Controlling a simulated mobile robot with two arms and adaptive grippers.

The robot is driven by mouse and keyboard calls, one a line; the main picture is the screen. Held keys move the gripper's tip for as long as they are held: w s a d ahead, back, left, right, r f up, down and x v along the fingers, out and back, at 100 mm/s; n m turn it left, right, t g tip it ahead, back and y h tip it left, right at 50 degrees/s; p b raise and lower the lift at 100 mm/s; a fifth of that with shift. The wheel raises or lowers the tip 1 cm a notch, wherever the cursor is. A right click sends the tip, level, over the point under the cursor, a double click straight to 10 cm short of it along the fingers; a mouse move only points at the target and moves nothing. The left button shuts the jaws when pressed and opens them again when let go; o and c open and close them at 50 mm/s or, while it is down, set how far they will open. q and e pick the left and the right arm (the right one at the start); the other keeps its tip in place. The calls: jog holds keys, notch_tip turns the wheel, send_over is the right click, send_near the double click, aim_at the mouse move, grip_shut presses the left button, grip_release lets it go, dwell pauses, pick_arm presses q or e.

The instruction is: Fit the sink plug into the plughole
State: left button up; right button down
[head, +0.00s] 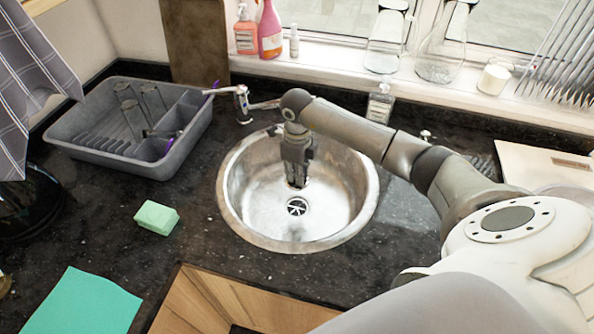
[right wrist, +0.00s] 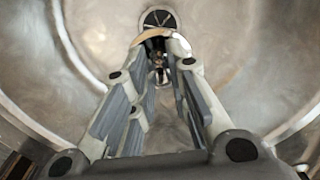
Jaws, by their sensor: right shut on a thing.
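The round steel sink (head: 352,212) is set in the dark counter. Its plughole (head: 297,207), a dark drain with a cross grid, lies uncovered in the basin floor. It also shows in the right wrist view (right wrist: 158,19). My right gripper (head: 297,183) points down into the basin, just behind the plughole in the head view. It is shut on the sink plug, of which only a pale, cream edge (right wrist: 150,35) shows between the fingertips. The plug is apart from the plughole; its height above the basin floor is hard to tell. My left gripper is not in view.
The tap (head: 242,104) stands behind the sink's left side. A grey dish rack (head: 85,150) with glasses and a green sponge (head: 156,217) are to the left. A soap bottle (head: 380,104) stands behind the sink. The basin is otherwise empty.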

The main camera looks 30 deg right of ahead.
jog(key=c, duration=1.3)
grip_release()
jog(key=shift+r, duration=0.1)
notch_tip(320, 180, up, 7)
jog(key=p, duration=0.4)
